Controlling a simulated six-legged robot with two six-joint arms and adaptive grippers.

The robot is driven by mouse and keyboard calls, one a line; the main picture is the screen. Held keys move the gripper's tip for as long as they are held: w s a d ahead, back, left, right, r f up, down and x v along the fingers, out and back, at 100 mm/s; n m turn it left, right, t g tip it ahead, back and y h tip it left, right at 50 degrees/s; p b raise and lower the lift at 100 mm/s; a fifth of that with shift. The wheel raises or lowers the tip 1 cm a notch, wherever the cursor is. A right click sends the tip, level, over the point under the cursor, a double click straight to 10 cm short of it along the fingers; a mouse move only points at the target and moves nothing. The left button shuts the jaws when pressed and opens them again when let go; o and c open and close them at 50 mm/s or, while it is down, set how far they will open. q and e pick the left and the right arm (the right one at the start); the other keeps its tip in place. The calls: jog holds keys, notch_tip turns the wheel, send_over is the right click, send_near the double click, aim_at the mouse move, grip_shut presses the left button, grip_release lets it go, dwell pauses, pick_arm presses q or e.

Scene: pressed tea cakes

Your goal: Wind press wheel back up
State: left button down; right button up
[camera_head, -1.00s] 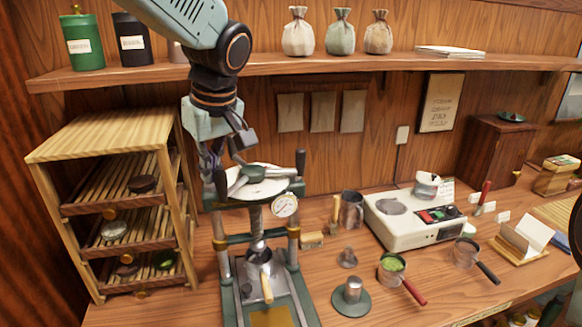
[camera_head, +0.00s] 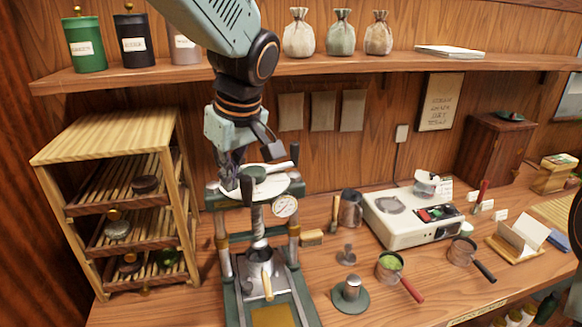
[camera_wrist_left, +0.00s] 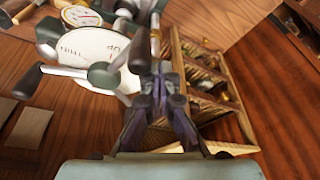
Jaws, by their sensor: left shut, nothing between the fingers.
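The press wheel (camera_head: 258,173) has a green hub and grey spokes with dark knobs, over a white disc on top of the green press (camera_head: 254,284). It also shows in the left wrist view (camera_wrist_left: 103,76), where the disc carries lettering. My left gripper (camera_head: 230,178) points down at the wheel's left rim. In the wrist view its fingers (camera_wrist_left: 160,88) are closed and empty, right beside a dark spoke knob (camera_wrist_left: 140,56); I cannot tell whether they touch it. The steel screw (camera_head: 258,225) runs down below the wheel. My right gripper is not in view.
A round gauge (camera_head: 285,206) sits on the press's right side. A wooden drying rack (camera_head: 107,140) stands close on the left, and a shelf (camera_head: 330,65) runs behind the arm. A white scale (camera_head: 405,222) and small pans stand to the right.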

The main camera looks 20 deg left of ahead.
pick_arm(q)
jog(key=shift+w+d+r+p, duration=0.15)
jog(key=shift+d+p, duration=0.15)
jog(key=shift+d, duration=0.25)
jog(key=shift+w+d+f+p, duration=0.15)
jog(key=shift+d+p, duration=0.15)
jog(key=shift+d, duration=0.6)
